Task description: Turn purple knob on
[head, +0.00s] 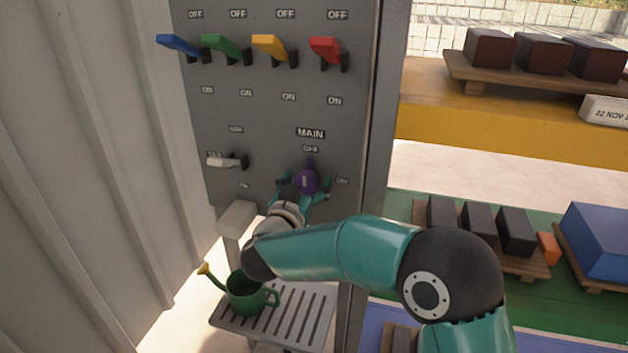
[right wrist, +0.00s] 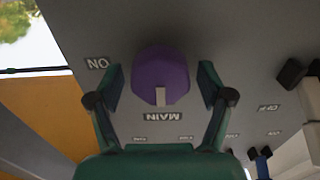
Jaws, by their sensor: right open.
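The purple knob (head: 305,183) sits low on the grey panel (head: 330,120), under the MAIN label and a small OFF label, with an ON label to its right. In the right wrist view the knob (right wrist: 160,70) has a pale mark pointing toward the MAIN label, which appears upside down. My right gripper (head: 305,190) is open, with one finger on each side of the knob. In the wrist view there are gaps between the fingers and the knob. My left gripper is not in view.
Blue, green, yellow and red levers (head: 325,50) line the panel's top. A white lever (head: 225,161) is left of the knob. A green watering can (head: 248,292) stands on a slatted stool (head: 300,318) below. Shelves with dark blocks (head: 516,230) are at right.

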